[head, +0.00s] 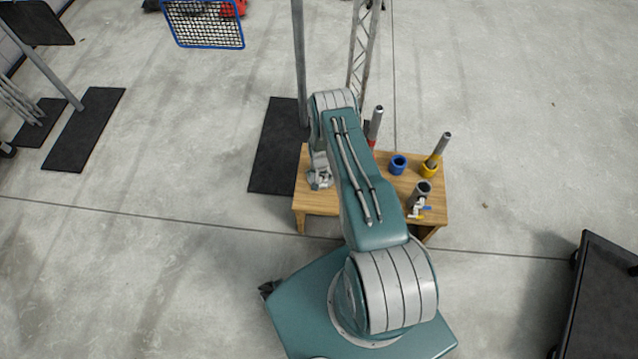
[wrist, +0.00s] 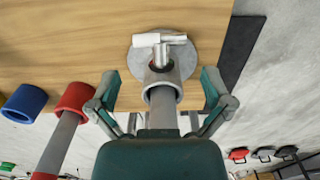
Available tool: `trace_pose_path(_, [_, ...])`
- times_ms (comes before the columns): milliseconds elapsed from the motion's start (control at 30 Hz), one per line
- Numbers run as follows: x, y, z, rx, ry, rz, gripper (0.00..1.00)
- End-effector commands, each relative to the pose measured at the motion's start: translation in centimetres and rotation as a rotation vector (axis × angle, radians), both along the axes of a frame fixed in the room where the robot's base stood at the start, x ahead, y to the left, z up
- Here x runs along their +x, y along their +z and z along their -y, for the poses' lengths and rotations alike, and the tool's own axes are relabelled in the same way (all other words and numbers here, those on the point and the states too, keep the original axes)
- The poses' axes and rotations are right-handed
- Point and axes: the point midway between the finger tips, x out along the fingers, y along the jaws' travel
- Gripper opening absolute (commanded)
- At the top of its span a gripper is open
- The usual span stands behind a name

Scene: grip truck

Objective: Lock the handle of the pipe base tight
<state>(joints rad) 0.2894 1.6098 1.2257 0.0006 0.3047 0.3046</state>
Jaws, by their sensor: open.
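A grey pipe base with a round foot plate (wrist: 137,62) stands on the wooden table in the wrist view. A grey pipe (wrist: 162,108) stands in its collar. Its handle (wrist: 160,39), with a white grip lying crosswise, is at the top of the picture, beyond the collar. My gripper (wrist: 160,88) is open, with one finger on each side of the pipe and collar and a gap on both sides. In the head view my gripper (head: 320,180) is over the table's left end; there this base is hard to tell apart from it.
The wooden table (head: 436,190) also bears a red collar (wrist: 76,97) with a pipe, an empty blue collar (head: 398,165), a yellow collar (head: 429,171) with a tilted pipe, and a grey fitting (head: 421,194) with coloured handles. A metal post (head: 299,60) rises behind the table.

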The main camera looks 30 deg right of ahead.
Motion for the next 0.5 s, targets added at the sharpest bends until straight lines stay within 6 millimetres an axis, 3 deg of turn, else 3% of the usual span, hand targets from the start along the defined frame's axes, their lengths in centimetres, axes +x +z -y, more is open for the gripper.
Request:
trace_pose_path(200, [-0.2,-3.4,-0.1,0.001,0.000,-0.003,1.00])
trace_pose_path(500, [0.0,-5.7,0.0,0.001,0.000,-0.001,1.00])
